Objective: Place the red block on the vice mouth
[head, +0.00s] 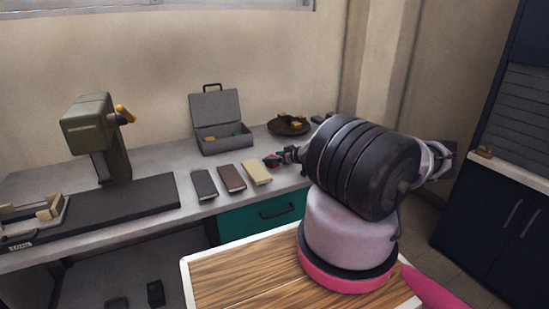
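My gripper (277,158) is small and far off in the head view, over the bench just right of the tan book-like block. A small patch of red, with some dark green, shows at its fingertips. I cannot tell whether this is the red block or part of the gripper, nor whether the fingers are open or shut. No other red block shows clearly. What looks like the vice (32,220), with tan jaws, is at the bench's far left, cut off by the picture edge. My arm hides part of the bench's right end.
A green drill-press-like machine (92,125) stands on a dark base strip (120,208). Dark, brown (232,178) and tan (257,172) flat blocks lie mid-bench. Behind are an open grey toolbox (216,107) and a brown round tray (272,129). A wooden-topped surface (235,277) is in front.

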